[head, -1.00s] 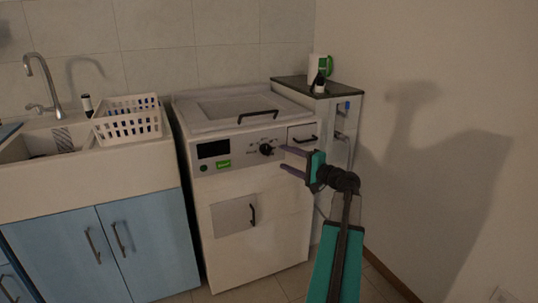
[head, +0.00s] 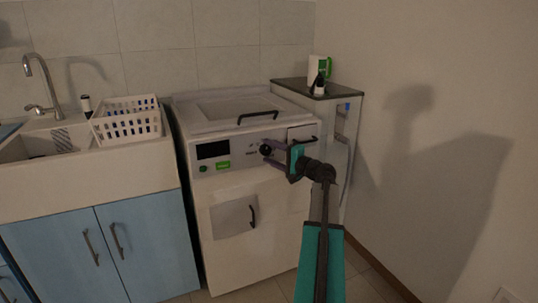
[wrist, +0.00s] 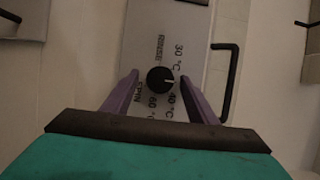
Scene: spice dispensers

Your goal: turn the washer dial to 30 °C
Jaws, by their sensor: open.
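The washer dial (wrist: 160,80) is a round black knob with a pale pointer mark. In the wrist view the mark points right, between the "30 °C" print (wrist: 178,57) and the "40 °C" print (wrist: 171,103). In the head view the dial (head: 265,150) is on the washer's front panel (head: 234,150). My gripper (wrist: 159,79) is open, with a purple finger on either side of the dial. Gaps show between fingers and dial, and I cannot tell whether the tips reach its depth. My gripper also shows in the head view (head: 270,151).
The washer's lid has a black handle (head: 258,117). A drawer handle (wrist: 232,80) is close to the right finger. A white basket (head: 128,125) stands by the sink at left. A dark-topped cabinet (head: 293,85) stands at the right, near the wall.

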